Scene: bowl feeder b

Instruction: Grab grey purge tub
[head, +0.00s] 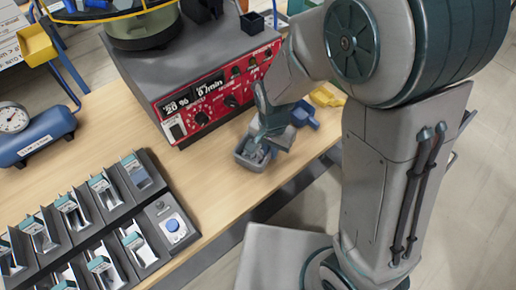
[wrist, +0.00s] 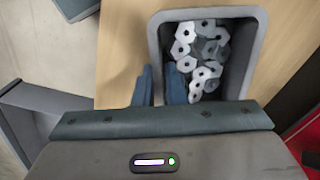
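The grey purge tub (head: 243,160) stands on the wooden bench near its front edge, in front of the red control panel. In the wrist view the tub (wrist: 261,45) is upright and holds several metal hex nuts (wrist: 203,55). My gripper (wrist: 160,85) straddles the tub's left wall in that view, one finger outside and one inside. The fingers are close together with the wall filling the gap, so it looks shut on the wall. In the head view my gripper (head: 262,143) is over the tub and hides part of it.
A blue tub (head: 303,114) and a yellow tub (head: 327,96) stand just beyond my gripper. The feeder's red control panel (head: 215,95) is close behind. A dark rack of slots (head: 95,222) lies at left. Bare bench (head: 205,180) lies between rack and tub.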

